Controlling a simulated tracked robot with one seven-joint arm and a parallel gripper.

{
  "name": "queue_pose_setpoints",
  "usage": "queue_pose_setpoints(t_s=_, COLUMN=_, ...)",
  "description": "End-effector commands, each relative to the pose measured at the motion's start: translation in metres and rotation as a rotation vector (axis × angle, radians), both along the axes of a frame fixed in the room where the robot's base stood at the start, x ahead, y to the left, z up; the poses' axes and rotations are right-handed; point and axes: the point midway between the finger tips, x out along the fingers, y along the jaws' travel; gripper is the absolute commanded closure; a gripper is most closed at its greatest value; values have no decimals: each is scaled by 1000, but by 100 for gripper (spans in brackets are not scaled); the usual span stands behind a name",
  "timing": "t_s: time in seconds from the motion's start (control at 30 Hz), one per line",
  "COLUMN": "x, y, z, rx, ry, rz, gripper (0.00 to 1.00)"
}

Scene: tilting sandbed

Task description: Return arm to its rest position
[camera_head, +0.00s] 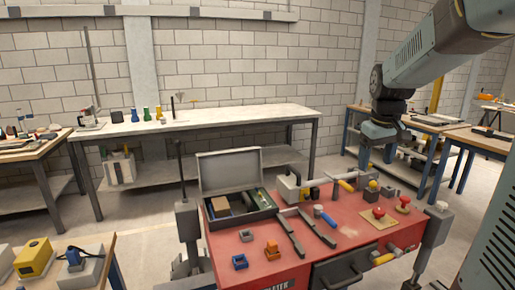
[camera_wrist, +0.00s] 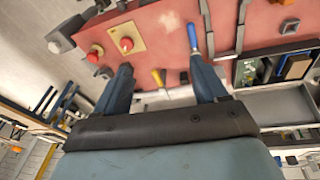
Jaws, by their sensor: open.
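My arm comes in from the upper right of the head view. My gripper (camera_head: 377,160) hangs at its end above the back right of the red workbench (camera_head: 340,236). In the wrist view, the two dark blue fingers of my gripper (camera_wrist: 162,75) are spread wide apart. Nothing is held between them. A yellow-handled tool (camera_wrist: 158,78) shows in the gap between the fingers, apparently on the bench below. A blue-handled tool (camera_wrist: 192,38) lies near one fingertip in that view; I cannot tell the height between them.
An open grey toolbox (camera_head: 226,172) stands at the bench's back left. A long white table (camera_head: 240,117) stands by the wall. Air around the gripper looks clear.

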Motion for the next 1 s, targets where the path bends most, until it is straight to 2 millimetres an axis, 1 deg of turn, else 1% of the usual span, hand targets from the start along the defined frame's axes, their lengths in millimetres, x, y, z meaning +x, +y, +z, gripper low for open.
queue_pose_setpoints(t_s=0.03, x=-13, y=8, z=6, rx=0, ry=-19, rz=-7, gripper=28)
queue_pose_setpoints(t_s=0.1, x=-30, y=17, z=12, rx=3, ry=-43, rz=-21, gripper=28)
queue_pose_setpoints(t_s=0.33, x=-85, y=45, z=22, rx=27, ry=-122, rz=-71, gripper=28)
queue_pose_setpoints(t_s=0.47, x=-117, y=57, z=23, rx=49, ry=-167, rz=-98, gripper=28)
queue_pose_setpoints(t_s=0.6, x=-150, y=68, z=21, rx=77, ry=-212, rz=-124, gripper=28)
queue_pose_setpoints(t_s=0.7, x=-171, y=74, z=17, rx=99, ry=-242, rz=-141, gripper=28)
queue_pose_setpoints(t_s=0.83, x=-192, y=79, z=11, rx=125, ry=-272, rz=-160, gripper=28)
queue_pose_setpoints(t_s=0.9, x=-199, y=81, z=8, rx=135, ry=-281, rz=-167, gripper=28)
queue_pose_setpoints(t_s=1.0, x=-206, y=83, z=6, rx=144, ry=-290, rz=-173, gripper=28)
